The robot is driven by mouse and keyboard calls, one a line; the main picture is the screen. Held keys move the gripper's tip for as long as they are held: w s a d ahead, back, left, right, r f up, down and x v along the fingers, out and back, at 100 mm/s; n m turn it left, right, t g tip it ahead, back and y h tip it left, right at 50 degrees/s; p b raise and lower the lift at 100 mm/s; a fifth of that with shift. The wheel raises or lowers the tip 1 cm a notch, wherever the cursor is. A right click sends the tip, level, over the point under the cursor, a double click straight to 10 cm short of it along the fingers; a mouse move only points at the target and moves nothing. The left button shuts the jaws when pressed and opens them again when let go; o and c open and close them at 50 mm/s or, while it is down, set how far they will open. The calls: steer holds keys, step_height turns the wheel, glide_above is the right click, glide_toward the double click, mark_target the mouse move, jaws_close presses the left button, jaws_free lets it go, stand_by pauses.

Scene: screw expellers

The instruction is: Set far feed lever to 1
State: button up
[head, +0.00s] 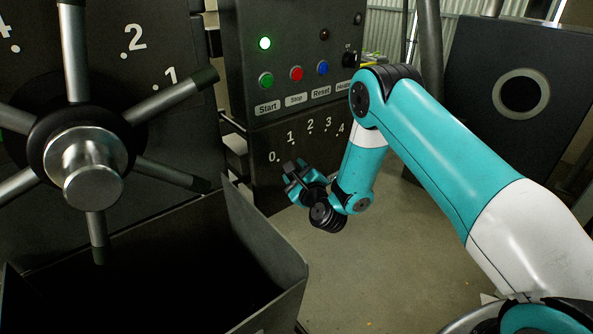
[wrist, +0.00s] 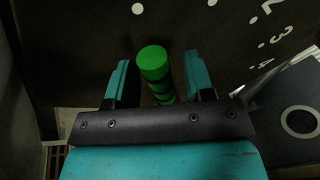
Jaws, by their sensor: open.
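The far feed lever has a green grip with dark bands (wrist: 153,62), seen in the wrist view. It stands between the two teal fingers of my gripper (wrist: 160,82), which are open on either side of it. The grip looks nearer the left finger; I cannot tell whether it touches. In the head view my gripper (head: 297,180) is just in front of the dark panel (head: 262,140) with the scale 0 to 4, below the marks 0 and 1. The lever is hidden there by my gripper, and its exact setting cannot be read.
A control box (head: 290,50) with green, red and blue buttons and a lit green lamp is above the scale. A large spoked handwheel (head: 88,165) and an open dark bin (head: 265,240) are at left. Clear floor (head: 400,265) lies below my arm.

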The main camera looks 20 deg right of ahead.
jaws_close()
steer(key=d+r+m+p, duration=0.1)
steer(key=p, duration=0.1)
steer(key=d+r+m+p, duration=0.1)
steer(key=p, duration=0.2)
steer(key=shift+w+r+g, duration=0.2)
steer(key=shift+w+g, duration=0.1)
steer(key=shift+w+d+r+m+p, duration=0.2)
steer(key=shift+d+m+p, duration=0.35)
steer(key=shift+m+p, duration=0.35)
steer(key=shift+w+d+f+g, duration=0.15)
steer(key=shift+d+g, duration=0.1)
steer(key=shift+g, duration=0.05)
jaws_free()
